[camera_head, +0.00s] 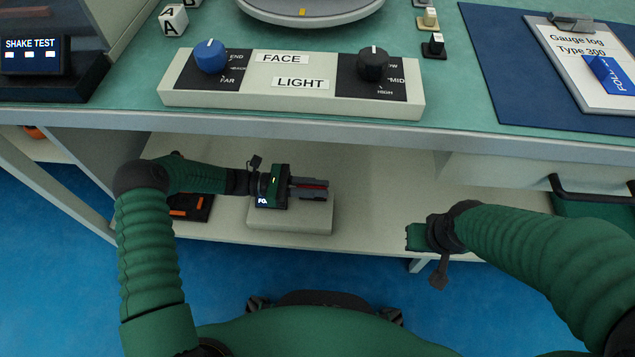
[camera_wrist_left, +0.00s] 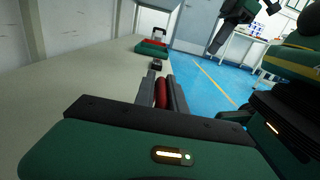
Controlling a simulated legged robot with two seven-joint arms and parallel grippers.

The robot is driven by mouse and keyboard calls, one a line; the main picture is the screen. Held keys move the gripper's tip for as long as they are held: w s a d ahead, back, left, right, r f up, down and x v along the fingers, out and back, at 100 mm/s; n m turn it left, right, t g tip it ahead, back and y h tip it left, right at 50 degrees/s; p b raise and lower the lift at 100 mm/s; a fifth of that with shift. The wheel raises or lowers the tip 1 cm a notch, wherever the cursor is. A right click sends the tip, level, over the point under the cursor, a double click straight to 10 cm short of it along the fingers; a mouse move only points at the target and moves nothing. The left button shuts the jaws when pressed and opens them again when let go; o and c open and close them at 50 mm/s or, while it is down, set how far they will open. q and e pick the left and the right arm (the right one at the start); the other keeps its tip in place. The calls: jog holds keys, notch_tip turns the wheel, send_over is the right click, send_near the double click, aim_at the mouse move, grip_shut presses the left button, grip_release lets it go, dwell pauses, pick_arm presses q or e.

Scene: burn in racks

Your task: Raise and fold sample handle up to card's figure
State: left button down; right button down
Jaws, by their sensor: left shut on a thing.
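My left gripper (camera_head: 312,188) is over a pale block on the lower shelf, shut on a slim dark red piece (camera_head: 316,183). The red piece also shows between the fingers in the left wrist view (camera_wrist_left: 161,93); most of it is hidden. A green case (camera_head: 596,207) with a black handle (camera_head: 590,193) stands at the right end of the shelf. A green case with an upright handle (camera_wrist_left: 159,34) shows far off in the left wrist view. A blue card (camera_head: 612,75) lies on the clipboard (camera_head: 571,58). My right gripper (camera_head: 416,237) is by the shelf's front edge, fingers hidden.
The pale block (camera_head: 291,218) sits under my left gripper. A black and orange item (camera_head: 190,207) lies left of it. The bench above carries a control panel (camera_head: 290,101) with two knobs, a round plate (camera_head: 310,10) and a SHAKE TEST display (camera_head: 33,52). The shelf between the grippers is clear.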

pick_arm(q)
jog(key=s+m+p, duration=0.2)
jog(key=m, duration=0.1)
jog(key=shift+f, duration=0.2)
jog(key=shift+s+f+m+p, duration=0.25)
jog(key=shift+s+f+m, duration=0.05)
jog(key=shift+m, duration=0.4)
jog(key=shift+s+f+m+p, duration=0.25)
jog(key=shift+s+f+m, duration=0.05)
jog(key=shift+m, duration=0.4)
jog(key=c, duration=1.5)
grip_release()
jog(key=shift+o, duration=0.2)
jog(key=a+p, duration=0.2)
jog(key=a, duration=0.6)
jog(key=shift+w+r, duration=0.1)
jog(key=shift+r, duration=0.05)
jog(key=a, duration=0.6)
jog(key=a+p, duration=0.1)
jog(key=a, duration=0.2)
jog(key=shift+f, duration=0.25)
